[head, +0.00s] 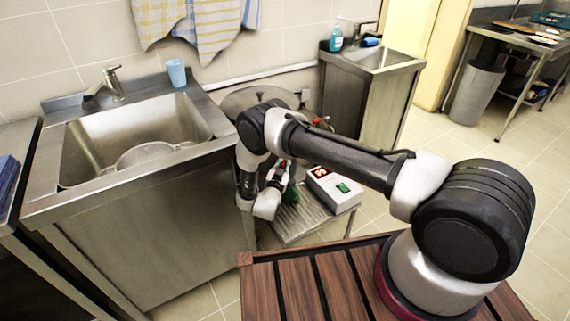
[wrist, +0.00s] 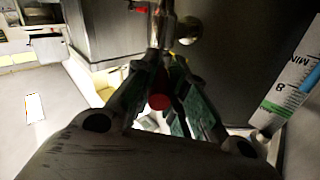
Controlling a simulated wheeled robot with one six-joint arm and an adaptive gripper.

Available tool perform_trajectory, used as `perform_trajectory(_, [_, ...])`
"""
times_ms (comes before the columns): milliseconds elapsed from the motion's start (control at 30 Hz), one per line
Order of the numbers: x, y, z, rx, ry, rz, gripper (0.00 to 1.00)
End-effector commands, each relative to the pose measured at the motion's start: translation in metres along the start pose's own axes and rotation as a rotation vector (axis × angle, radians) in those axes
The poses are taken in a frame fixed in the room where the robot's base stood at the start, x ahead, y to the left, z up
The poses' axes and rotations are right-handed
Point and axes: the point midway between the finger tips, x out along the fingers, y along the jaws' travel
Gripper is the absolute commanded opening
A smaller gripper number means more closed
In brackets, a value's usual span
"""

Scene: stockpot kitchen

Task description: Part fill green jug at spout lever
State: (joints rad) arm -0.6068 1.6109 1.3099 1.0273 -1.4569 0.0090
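My gripper (wrist: 163,75) is at the red-tipped lever (wrist: 160,102), which lies between its two fingers. The fingers have dark green inner faces; whether they press on the lever is unclear. A metal spout or tap body (wrist: 163,25) is just beyond the fingertips. In the head view my gripper (head: 268,190) hangs low in front of the large steel pot (head: 240,103). A green thing (head: 291,193), perhaps the green jug, shows just right of it, mostly hidden by my arm. The jug's fill level cannot be seen.
A white box (head: 343,199) with a red display and a green one is beside a ribbed metal tray (head: 300,222). A sink (head: 140,120) stands left, a smaller basin (head: 385,62) behind. A gauge strip marked MIN (wrist: 292,90) is at the wrist view's right.

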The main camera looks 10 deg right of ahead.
Motion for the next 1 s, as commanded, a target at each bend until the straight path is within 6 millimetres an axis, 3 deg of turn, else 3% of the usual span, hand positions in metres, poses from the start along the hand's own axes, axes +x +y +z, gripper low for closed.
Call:
perform_trajectory(167, [-0.001, 0.0, 0.003, -0.002, -0.007, -0.004, 0.38])
perform_trajectory(567, [-0.006, -0.001, 0.002, -0.002, -0.005, -0.004, 0.38])
perform_trajectory(1000, [-0.095, -0.001, 0.002, -0.003, -0.007, -0.007, 0.38])
